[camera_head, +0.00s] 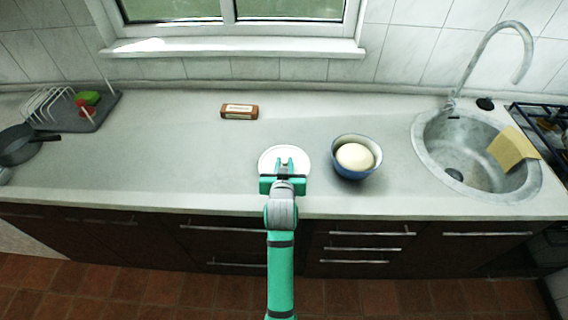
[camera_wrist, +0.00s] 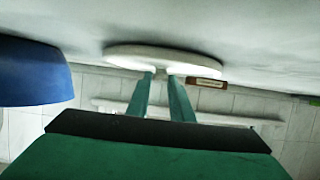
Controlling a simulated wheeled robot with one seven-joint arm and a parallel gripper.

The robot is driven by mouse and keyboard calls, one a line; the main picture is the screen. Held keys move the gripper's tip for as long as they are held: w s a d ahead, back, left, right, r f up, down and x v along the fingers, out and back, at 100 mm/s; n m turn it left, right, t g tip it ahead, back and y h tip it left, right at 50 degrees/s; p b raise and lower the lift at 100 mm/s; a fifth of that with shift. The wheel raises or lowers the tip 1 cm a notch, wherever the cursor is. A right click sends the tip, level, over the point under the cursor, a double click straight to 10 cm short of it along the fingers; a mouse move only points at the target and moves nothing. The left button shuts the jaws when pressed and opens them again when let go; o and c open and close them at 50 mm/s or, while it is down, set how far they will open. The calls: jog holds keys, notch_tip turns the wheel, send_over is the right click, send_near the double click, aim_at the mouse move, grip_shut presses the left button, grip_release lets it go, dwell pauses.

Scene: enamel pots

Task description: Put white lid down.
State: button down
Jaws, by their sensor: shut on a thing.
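The white lid (camera_head: 270,157) is a round, pale disc over the counter near its front edge, left of the blue pot. It also shows in the wrist view (camera_wrist: 150,55), right at the fingertips, level or nearly so and very close to the counter surface. I cannot tell whether it touches the counter. My gripper (camera_head: 284,163) is shut on the lid's small knob, which the fingers mostly hide. My gripper also shows in the wrist view (camera_wrist: 161,74).
A blue pot (camera_head: 344,173) holding a pale round thing stands just right of the lid; it also shows in the wrist view (camera_wrist: 35,75). A brown box (camera_head: 239,112) lies behind. A sink (camera_head: 430,150) is at right, a dish rack (camera_head: 50,103) at left. The counter's left middle is clear.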

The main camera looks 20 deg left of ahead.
jog(key=shift+f, duration=0.1)
jog(key=c, duration=1.6)
grip_release()
jog(key=shift+o, duration=0.2)
jog(key=shift+s, duration=0.1)
jog(key=v, duration=1.2)
